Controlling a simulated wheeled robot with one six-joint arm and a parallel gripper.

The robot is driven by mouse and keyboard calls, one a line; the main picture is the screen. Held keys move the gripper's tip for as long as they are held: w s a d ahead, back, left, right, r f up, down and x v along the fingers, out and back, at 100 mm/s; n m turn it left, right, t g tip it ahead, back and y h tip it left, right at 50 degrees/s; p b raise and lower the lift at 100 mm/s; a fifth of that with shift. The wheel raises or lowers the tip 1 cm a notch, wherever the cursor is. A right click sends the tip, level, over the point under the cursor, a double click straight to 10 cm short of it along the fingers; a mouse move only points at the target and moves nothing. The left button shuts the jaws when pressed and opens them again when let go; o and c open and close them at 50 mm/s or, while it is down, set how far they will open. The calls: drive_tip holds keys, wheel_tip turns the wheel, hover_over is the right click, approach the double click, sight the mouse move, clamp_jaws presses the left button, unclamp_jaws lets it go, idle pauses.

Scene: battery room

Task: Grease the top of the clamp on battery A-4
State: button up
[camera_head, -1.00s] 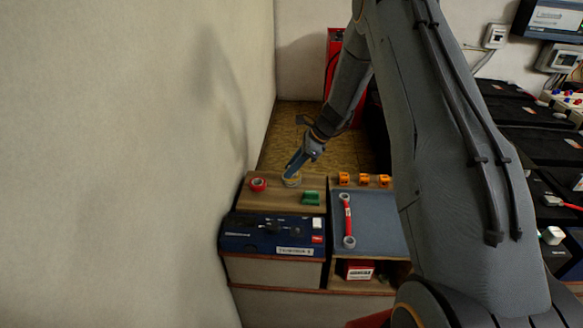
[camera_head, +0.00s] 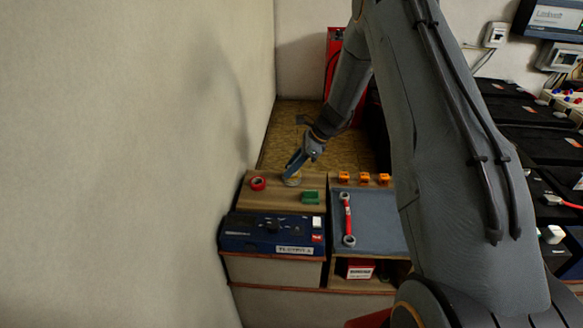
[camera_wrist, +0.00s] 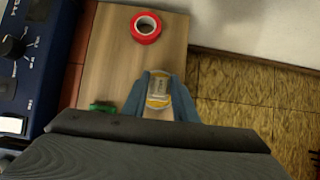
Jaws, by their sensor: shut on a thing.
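My gripper (camera_head: 293,170) reaches down to the wooden shelf top at the far end of the workbench. In the wrist view my gripper (camera_wrist: 160,92) has its two blue fingers on either side of a small pale tin (camera_wrist: 159,88) with a yellow label, and it is shut on it. The tin also shows in the head view (camera_head: 292,181), low at the shelf surface; whether it touches the wood is hard to tell. Dark batteries (camera_head: 545,150) stand at the right edge, partly hidden by my arm. I cannot read which is A-4, and no clamp on it is clear.
A red tape roll (camera_head: 257,183) and a green block (camera_head: 311,197) lie near the tin. A blue instrument (camera_head: 270,235) stands in front. The wall is close on the left.

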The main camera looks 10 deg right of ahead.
idle(0.3)
drive_tip(key=shift+r+p, duration=2)
drive_tip(key=shift+r, duration=1.45)
